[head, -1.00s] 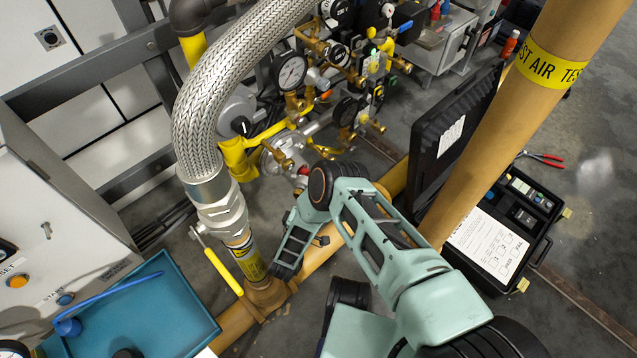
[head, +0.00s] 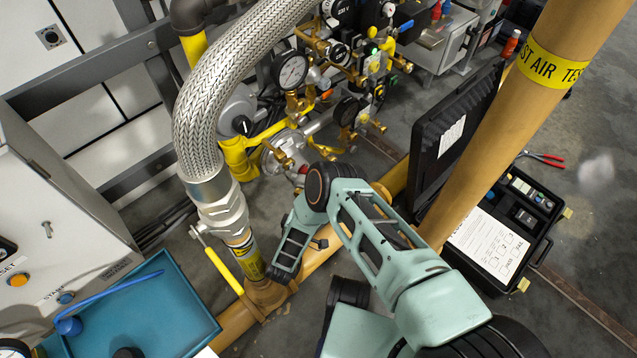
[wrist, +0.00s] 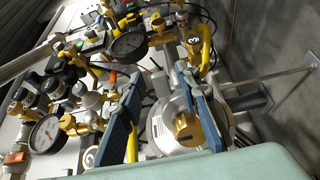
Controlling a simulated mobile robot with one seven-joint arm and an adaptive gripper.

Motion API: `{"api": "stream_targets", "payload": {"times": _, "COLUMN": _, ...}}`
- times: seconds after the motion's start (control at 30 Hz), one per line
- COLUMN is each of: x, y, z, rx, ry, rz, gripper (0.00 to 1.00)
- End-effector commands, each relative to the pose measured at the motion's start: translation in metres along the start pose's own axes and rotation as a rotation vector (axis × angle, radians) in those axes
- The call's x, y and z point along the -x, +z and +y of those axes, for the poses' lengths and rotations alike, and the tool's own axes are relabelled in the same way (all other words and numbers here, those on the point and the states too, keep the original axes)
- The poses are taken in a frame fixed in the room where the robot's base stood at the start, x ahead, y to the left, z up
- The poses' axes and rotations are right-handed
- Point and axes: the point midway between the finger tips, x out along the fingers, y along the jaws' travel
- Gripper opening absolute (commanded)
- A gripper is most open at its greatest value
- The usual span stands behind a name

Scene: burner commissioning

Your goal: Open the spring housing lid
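In the wrist view a round silver housing (wrist: 156,131) with a brass cap (wrist: 183,127) at its middle lies behind and between my fingers. I take it to be the spring housing with its lid, but cannot be sure. My gripper (wrist: 158,76) has its two blue-grey fingers well apart with nothing held between them. The right finger passes close beside the brass cap in the picture; I cannot tell whether they touch. In the head view a silver round body (head: 272,158) sits low on the pipework behind my arm. My fingertips cannot be made out there.
Gauges (head: 293,70) and brass valves crowd the space above. A braided hose (head: 195,115) and yellow-handled valve (head: 222,270) stand left. An upright tan pipe (head: 490,150) and open black case (head: 505,225) are right. A blue tray (head: 175,315) is lower left.

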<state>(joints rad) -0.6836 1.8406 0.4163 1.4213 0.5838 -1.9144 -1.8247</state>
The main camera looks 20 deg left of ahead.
Motion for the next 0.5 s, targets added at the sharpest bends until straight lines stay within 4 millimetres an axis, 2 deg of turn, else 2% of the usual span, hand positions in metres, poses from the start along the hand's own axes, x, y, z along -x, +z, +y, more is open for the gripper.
{"api": "stream_targets", "payload": {"times": 0.2, "x": 0.040, "y": -0.001, "z": -0.001, "rx": 0.001, "ry": -0.002, "rz": 0.004, "gripper": 0.30}}
{"api": "stream_targets", "payload": {"times": 0.33, "x": 0.055, "y": -0.001, "z": 0.000, "rx": 0.000, "ry": 0.000, "rz": 0.003, "gripper": 0.30}}
{"api": "stream_targets", "payload": {"times": 0.5, "x": 0.062, "y": 0.000, "z": 0.000, "rx": 0.000, "ry": 0.001, "rz": 0.001, "gripper": 0.30}}
